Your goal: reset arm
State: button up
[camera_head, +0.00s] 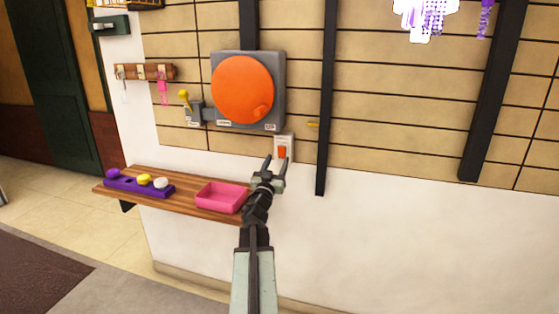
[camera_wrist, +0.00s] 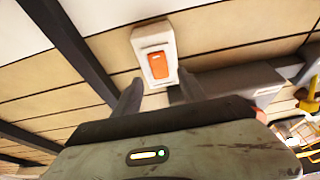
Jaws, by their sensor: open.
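My gripper (camera_head: 274,170) is open and empty at the end of my outstretched arm, in front of the wall. In the wrist view its two dark fingers (camera_wrist: 155,97) stand apart. Beyond them is a white wall switch (camera_wrist: 141,38) with an orange rocker (camera_wrist: 158,64). In the head view this switch (camera_head: 284,140) is just above and right of the fingertips. I cannot tell whether the fingers touch the switch.
A wooden shelf (camera_head: 140,176) carries a pink tray (camera_head: 221,197) and a purple holder (camera_head: 125,187) with several knobs. A grey panel with a large orange disc (camera_head: 240,88) and a yellow-handled lever (camera_head: 184,98) are on the wall. Pegs (camera_head: 146,72) hang left. Floor is free at left.

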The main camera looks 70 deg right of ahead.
jog(key=v, duration=0.4)
jog(key=shift+b, duration=0.4)
